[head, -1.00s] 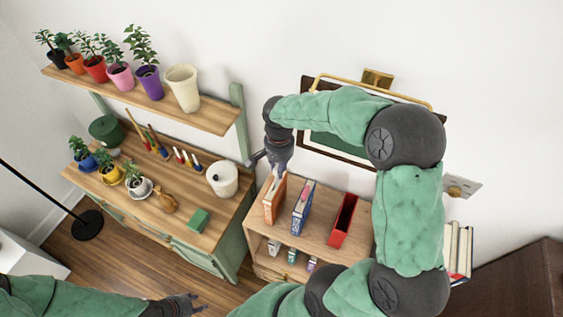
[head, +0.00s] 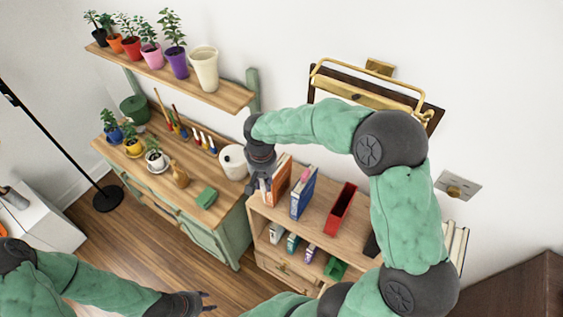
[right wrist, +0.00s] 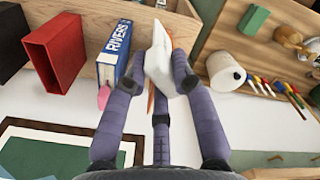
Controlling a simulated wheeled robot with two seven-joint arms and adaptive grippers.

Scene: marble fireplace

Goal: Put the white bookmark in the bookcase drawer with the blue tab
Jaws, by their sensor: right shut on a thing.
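My right gripper (head: 258,188) is shut on the white bookmark (right wrist: 158,58), a flat white piece between its fingers in the right wrist view. In the head view this gripper is at the left end of the bookcase top, beside the orange book (head: 279,176), and hides most of the bookmark. The wooden bookcase (head: 325,225) has a drawer (head: 285,270) low in its front, below the open shelf. It looks shut. I cannot make out a blue tab. My left gripper (head: 205,301) is open and empty at the bottom, over the floor.
A blue book (head: 303,193) with a pink tab (right wrist: 103,97) and a red holder (head: 340,209) stand on the bookcase top.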

